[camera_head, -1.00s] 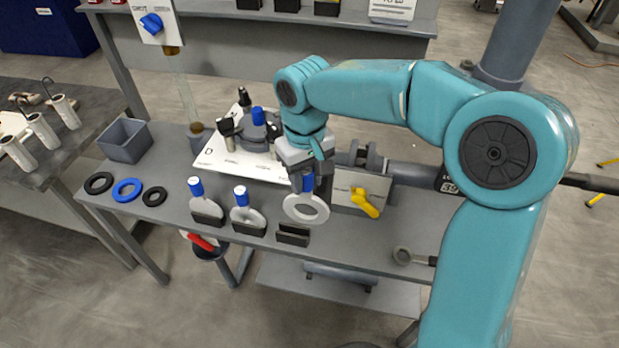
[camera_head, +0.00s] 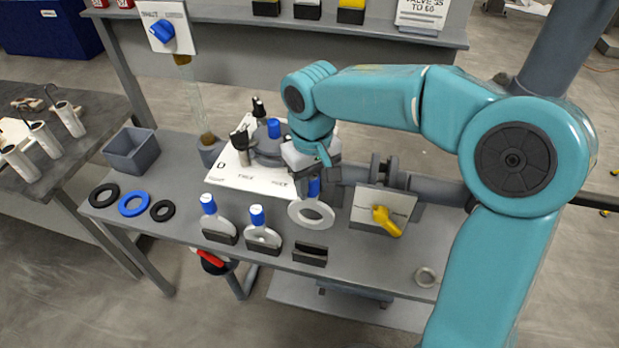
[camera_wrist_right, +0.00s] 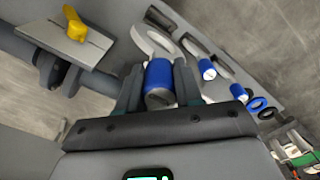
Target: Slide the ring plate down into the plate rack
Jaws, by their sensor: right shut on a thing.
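The ring plate (camera_head: 311,214) is a white ring with a blue grip, which shows large in the right wrist view (camera_wrist_right: 159,84). My right gripper (camera_head: 314,184) is shut on the blue grip and holds the plate upright, ring downward. The plate rack is a row of dark slotted blocks at the bench's front edge. Its empty block (camera_head: 310,254) lies just below and in front of the ring, with a gap between them. Two other blue-gripped plates, a left one (camera_head: 216,219) and a middle one (camera_head: 261,230), stand in the other blocks. My left gripper is not in view.
A panel with a yellow handle (camera_head: 386,221) stands right of the held plate. A white board with a dark-knobbed device (camera_head: 268,147) is behind it. Black and blue rings (camera_head: 133,203) and a grey bin (camera_head: 132,150) are at left. The right front bench is mostly clear.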

